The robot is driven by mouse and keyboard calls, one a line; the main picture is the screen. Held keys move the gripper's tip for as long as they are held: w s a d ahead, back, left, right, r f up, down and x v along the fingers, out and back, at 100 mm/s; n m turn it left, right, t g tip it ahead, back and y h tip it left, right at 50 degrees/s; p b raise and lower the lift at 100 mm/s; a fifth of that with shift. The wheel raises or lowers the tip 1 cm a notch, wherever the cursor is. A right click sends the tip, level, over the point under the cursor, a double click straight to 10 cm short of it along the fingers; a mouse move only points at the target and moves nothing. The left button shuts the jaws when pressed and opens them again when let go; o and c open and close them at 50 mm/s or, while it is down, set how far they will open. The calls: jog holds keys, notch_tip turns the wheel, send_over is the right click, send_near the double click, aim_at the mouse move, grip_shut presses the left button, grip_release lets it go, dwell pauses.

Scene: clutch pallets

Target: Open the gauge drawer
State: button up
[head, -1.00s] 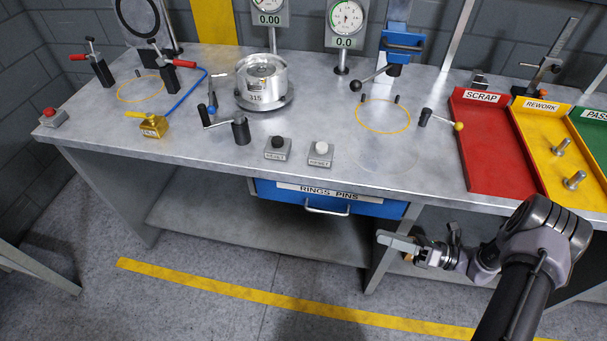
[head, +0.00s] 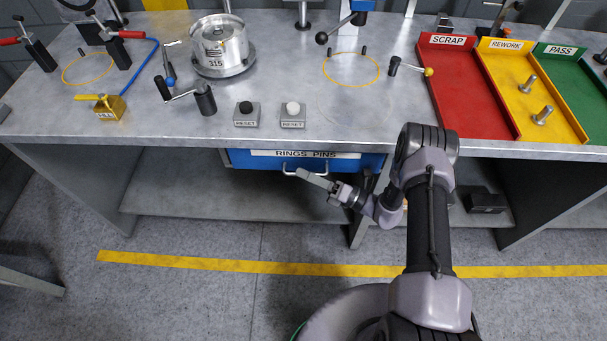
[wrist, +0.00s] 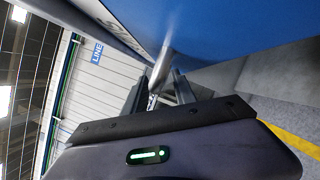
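The gauge drawer (head: 250,160) is blue, labelled RINGS PINS, and sits closed under the bench top. Its pale bar handle (head: 290,172) is on the front. My gripper (head: 312,180) is at the right part of this handle, below the label. In the wrist view, the handle (wrist: 163,62) runs between the two dark fingers of my gripper (wrist: 160,92), which stand apart. Whether either finger touches the bar cannot be told. The blue drawer front (wrist: 220,25) fills the upper right of that view.
A lower shelf (head: 200,200) lies below. A bench leg (head: 360,225) stands right of the drawer.

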jog(key=shift+w+a+r, duration=0.1)
jog(key=shift+w+a, duration=0.05)
jog(key=shift+a, duration=0.25)
grip_shut()
dwell(1.2)
